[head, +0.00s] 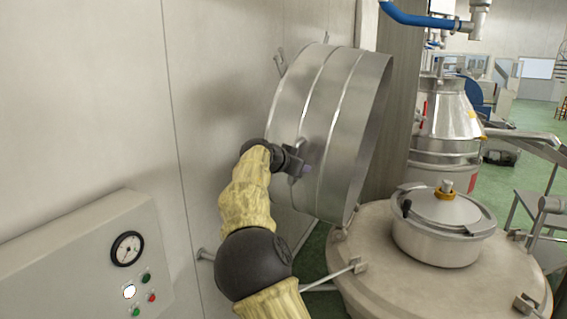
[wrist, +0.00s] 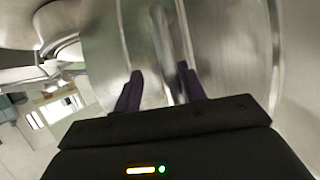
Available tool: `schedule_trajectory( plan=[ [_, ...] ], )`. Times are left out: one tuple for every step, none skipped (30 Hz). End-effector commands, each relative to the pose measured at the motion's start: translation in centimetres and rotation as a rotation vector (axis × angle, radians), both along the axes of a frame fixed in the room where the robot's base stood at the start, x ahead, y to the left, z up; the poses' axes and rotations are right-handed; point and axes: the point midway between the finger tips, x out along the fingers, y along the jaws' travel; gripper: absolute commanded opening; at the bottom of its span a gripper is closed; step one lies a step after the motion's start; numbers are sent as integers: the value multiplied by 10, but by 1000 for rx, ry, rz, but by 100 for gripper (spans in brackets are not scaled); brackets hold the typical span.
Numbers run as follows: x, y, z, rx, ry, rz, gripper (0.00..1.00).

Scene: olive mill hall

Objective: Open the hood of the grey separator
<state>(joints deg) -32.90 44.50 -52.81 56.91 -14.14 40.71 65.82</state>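The grey separator's hood (head: 335,110) is a large banded metal drum. In the head view it is tilted up on its side, its open rim facing right, above the left side of the separator's round body (head: 375,275). My gripper (head: 303,170) is at the hood's outer side. In the wrist view a metal handle bar (wrist: 162,35) on the hood (wrist: 220,40) runs down between my two dark fingers (wrist: 160,88). The fingers stand apart, with a visible gap beside the bar. The handle is mostly hidden behind my gripper in the head view.
A lidded metal bowl (head: 438,245) sits at the middle of the separator top. A control panel (head: 95,265) with a gauge is at lower left, by a pale wall (head: 85,80). Another steel machine (head: 445,125) stands behind. Green floor (head: 515,190) shows at right.

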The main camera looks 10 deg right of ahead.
Motion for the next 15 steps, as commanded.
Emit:
schedule_trajectory(
  plan=[
    [-4,3,1,1,-3,1,38],
    [-7,5,2,0,-3,1,38],
    [-11,9,4,1,-2,0,38],
    [-14,12,5,2,-4,1,38],
    [-18,16,7,3,-5,2,38],
    [-23,21,10,3,-3,2,38],
    [-26,25,12,3,-4,3,38],
    [-31,28,15,3,-5,3,38],
    [-36,33,18,2,-5,3,38],
    [-40,36,20,2,-4,2,38],
    [-44,40,23,1,-4,3,38],
    [-50,45,26,2,-5,3,38],
    [-54,49,28,3,-3,2,38],
    [-58,53,31,2,-4,5,38],
    [-63,58,35,2,-4,3,38]
  ],
)
